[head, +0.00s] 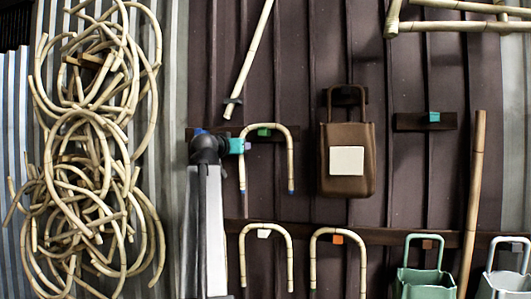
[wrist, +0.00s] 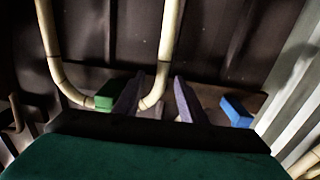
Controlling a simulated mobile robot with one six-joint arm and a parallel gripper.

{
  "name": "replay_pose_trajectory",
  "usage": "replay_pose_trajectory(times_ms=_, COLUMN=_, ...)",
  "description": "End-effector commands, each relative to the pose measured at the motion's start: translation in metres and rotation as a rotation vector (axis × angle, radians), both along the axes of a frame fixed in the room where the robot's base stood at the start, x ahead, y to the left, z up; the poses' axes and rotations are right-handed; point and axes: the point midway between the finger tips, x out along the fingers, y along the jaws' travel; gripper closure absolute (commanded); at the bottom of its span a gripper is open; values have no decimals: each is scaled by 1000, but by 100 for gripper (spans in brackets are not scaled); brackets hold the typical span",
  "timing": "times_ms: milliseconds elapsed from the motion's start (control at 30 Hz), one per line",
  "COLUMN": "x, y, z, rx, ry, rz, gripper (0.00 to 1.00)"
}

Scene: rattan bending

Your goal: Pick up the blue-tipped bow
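The blue-tipped bow (head: 290,150) is a pale cane arch with blue ends pointing down. It hangs over a green peg (head: 264,132) on a dark rail in the head view. In the wrist view the bow (wrist: 168,45) appears inverted, its legs running up out of frame and its blue tips out of sight. My gripper (wrist: 157,98) is open, with one purple-grey finger on each side of the bow's bend. The left finger is very close to the cane; a gap shows on the right. In the head view my gripper (head: 244,146) is at the bow's upper left.
A blue peg (wrist: 237,110) is on the rail beside my right finger in the wrist view. Two other bows (head: 288,255) hang below. A brown bag (head: 346,180) hangs to the right. Tangled cane hoops (head: 90,170) fill the left wall.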

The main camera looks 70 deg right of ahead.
Motion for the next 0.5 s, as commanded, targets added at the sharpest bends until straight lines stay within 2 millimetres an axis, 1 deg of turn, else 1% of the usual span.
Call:
replay_pose_trajectory(times_ms=33, x=1, y=-8, z=3, rx=2, ry=1, rz=-1, gripper=62)
replay_pose_trajectory(times_ms=100, x=1, y=-16, z=3, rx=3, ry=0, rz=-1, gripper=62)
replay_pose_trajectory(times_ms=233, x=2, y=-28, z=2, rx=1, ry=-1, rz=0, gripper=62)
replay_pose_trajectory(times_ms=333, x=2, y=-32, z=1, rx=2, ry=-1, rz=0, gripper=62)
replay_pose_trajectory(times_ms=500, x=1, y=-32, z=0, rx=1, ry=-1, rz=0, gripper=62)
